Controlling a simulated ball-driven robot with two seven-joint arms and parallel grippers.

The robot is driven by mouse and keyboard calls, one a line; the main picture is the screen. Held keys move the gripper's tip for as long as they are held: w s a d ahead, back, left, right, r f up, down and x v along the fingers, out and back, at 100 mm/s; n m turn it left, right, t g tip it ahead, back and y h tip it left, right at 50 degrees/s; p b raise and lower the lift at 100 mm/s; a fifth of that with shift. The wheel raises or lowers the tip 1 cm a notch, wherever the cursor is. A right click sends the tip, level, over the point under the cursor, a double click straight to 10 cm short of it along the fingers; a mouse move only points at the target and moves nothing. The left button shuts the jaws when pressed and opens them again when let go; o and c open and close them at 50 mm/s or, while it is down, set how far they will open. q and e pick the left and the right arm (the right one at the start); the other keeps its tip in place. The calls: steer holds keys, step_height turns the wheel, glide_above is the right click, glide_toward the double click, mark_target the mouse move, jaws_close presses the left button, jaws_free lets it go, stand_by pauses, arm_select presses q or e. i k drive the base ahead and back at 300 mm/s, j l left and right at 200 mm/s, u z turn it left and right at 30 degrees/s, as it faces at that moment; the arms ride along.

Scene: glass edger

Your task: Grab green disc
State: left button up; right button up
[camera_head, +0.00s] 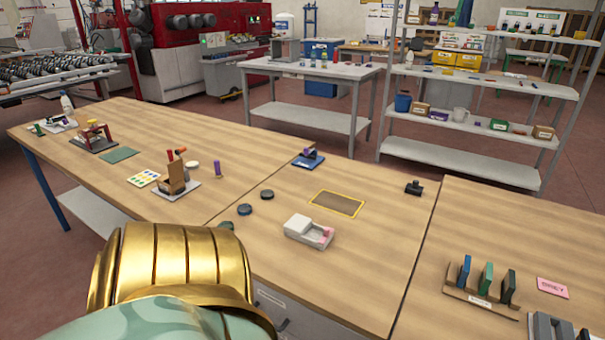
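A dark green disc (226,225) lies on the middle wooden table, near its front edge.
A white box-like tray (300,231) sits right of the discs, with a yellow-edged brown mat (336,204) behind it. A brown block stand (176,183) and purple cylinder (218,169) stand to the left. A rack of upright pieces (480,297) is at lower right.

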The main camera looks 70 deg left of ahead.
mark_target(229, 225)
steer(key=u, duration=2.65)
